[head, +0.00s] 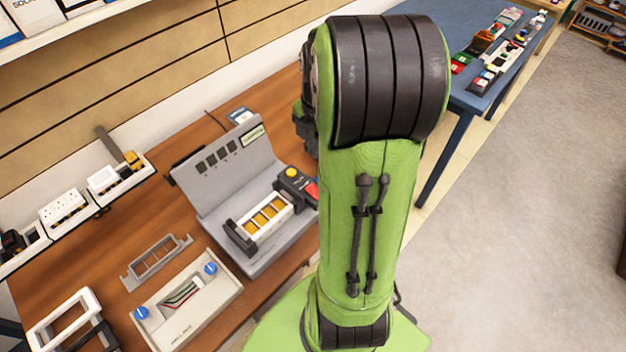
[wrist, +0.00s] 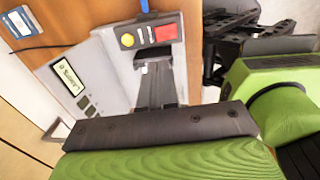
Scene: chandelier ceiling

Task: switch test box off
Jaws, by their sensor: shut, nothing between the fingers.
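The test box (head: 210,195) is a grey unit with a sloped panel on the wooden bench, left of my arm in the head view. Its small display (wrist: 68,75) is lit with text that I cannot read surely. A dark switch block on it carries a yellow round button (wrist: 127,40) and a red rocker (wrist: 166,33); the yellow button also shows in the head view (head: 292,172), with the red part half hidden by my arm. My gripper (wrist: 153,66) is shut and empty, its tips just below the switch block in the wrist view. I cannot tell whether they touch it.
A white frame with yellow cells (head: 265,217) sits in the test box's cradle. A panel with blue knobs (head: 187,300), a loose grey frame (head: 157,259) and a white frame (head: 65,318) lie nearer. A blue table (head: 480,85) stands beyond.

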